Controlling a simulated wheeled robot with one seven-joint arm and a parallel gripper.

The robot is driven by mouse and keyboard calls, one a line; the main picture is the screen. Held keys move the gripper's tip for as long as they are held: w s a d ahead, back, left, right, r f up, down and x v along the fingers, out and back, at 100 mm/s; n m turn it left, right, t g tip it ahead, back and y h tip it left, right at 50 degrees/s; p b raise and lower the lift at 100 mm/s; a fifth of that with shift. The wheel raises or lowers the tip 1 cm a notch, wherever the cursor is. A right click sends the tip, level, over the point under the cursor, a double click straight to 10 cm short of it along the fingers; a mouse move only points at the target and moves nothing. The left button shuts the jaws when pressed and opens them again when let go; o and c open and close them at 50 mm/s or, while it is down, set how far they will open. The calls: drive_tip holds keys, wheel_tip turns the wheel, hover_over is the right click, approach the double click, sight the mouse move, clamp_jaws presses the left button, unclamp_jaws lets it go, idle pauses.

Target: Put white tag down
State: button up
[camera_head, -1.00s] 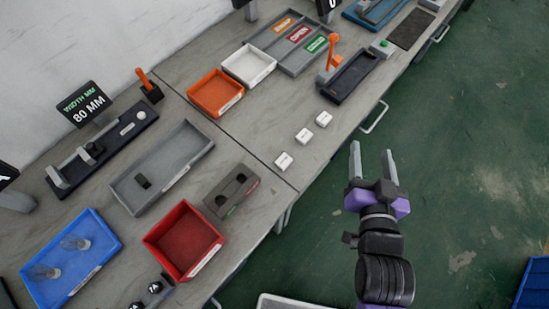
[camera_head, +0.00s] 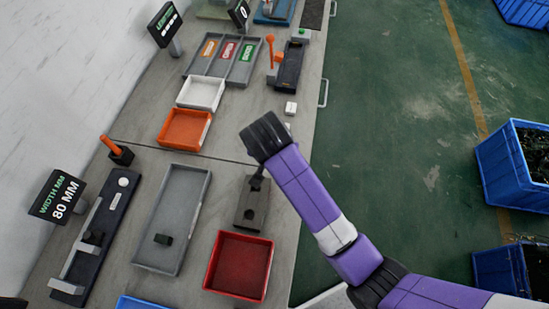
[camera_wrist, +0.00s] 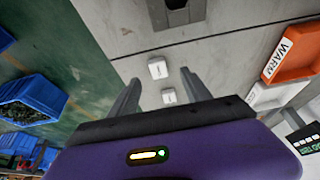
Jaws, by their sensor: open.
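Small white tags lie on the grey bench. In the head view one white tag (camera_head: 291,108) is clear and a second (camera_head: 288,126) is partly hidden beside my arm. In the wrist view one white tag (camera_wrist: 157,68) lies beyond my fingertips, and another (camera_wrist: 168,96) appears between the fingers in the picture. My gripper (camera_wrist: 160,88) is open, with its two grey fingers spread and nothing visibly held. I cannot tell its exact height above the bench. In the head view my arm hides the fingers.
A dark grey block with recesses (camera_head: 248,215) stands near my wrist, beside the red bin (camera_head: 239,265). The orange bin (camera_head: 184,128), white bin (camera_head: 201,93) and long grey tray (camera_head: 200,178) stand to the left. A black fixture with an orange lever (camera_head: 289,67) is farther back.

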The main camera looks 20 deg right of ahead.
drive_tip(key=x, duration=0.4)
drive_tip(key=p+x, duration=0.1)
drive_tip(key=x, duration=0.2)
drive_tip(key=shift+w+d, duration=0.15)
drive_tip(key=shift+d, duration=0.3)
drive_tip(key=shift+r, duration=0.1)
clamp_jaws()
